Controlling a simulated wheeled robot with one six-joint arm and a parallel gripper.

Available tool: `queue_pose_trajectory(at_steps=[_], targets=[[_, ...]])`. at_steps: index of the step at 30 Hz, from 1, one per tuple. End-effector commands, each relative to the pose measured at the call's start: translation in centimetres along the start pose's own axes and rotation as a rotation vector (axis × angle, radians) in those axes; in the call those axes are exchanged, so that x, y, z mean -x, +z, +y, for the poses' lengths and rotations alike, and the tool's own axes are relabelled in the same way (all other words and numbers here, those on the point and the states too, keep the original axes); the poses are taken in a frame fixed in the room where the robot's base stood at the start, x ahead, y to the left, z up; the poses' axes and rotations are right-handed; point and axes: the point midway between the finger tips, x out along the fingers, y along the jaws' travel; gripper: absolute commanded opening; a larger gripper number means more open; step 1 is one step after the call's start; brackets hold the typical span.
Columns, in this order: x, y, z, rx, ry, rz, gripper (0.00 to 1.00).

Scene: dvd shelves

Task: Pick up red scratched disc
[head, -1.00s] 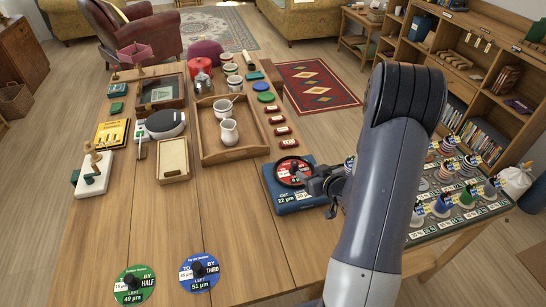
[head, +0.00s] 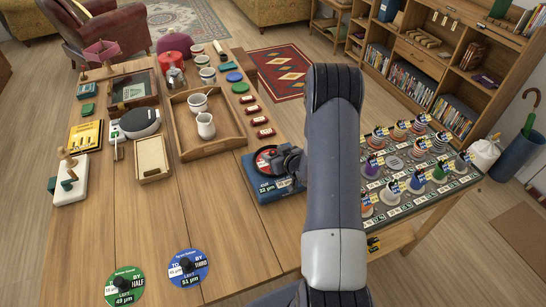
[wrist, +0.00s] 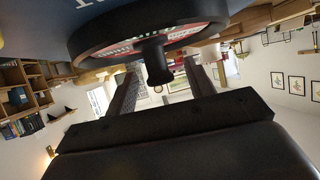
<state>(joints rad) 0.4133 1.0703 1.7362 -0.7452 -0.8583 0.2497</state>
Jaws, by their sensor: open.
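The red disc (head: 264,157) has a black rim and lies on a blue box (head: 268,187) marked "22 µm" at the right of the wooden table. In the wrist view the red disc (wrist: 150,28) fills the top, with a black knob (wrist: 156,62) sticking out from its face. My gripper (head: 286,160) is at the right side of the disc and covers part of it. In the wrist view my gripper (wrist: 162,72) is open, with its two fingers apart on either side of the knob in the picture. I cannot tell whether they touch it.
A green disc (head: 124,287) and a blue disc (head: 188,268) lie at the table's front. A wooden tray (head: 207,148) with white cups stands behind the blue box. The table's front middle is clear.

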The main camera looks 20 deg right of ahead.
Motion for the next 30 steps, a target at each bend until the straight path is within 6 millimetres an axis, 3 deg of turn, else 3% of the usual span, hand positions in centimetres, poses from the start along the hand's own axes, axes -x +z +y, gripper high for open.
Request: queue_pose_trajectory(at_steps=[11, 30], targets=[[-1.05, 0.03, -0.03, -0.001, 0.0, 0.0, 0.51], [-1.01, 0.0, -0.02, 0.0, 0.0, 0.0, 0.0]])
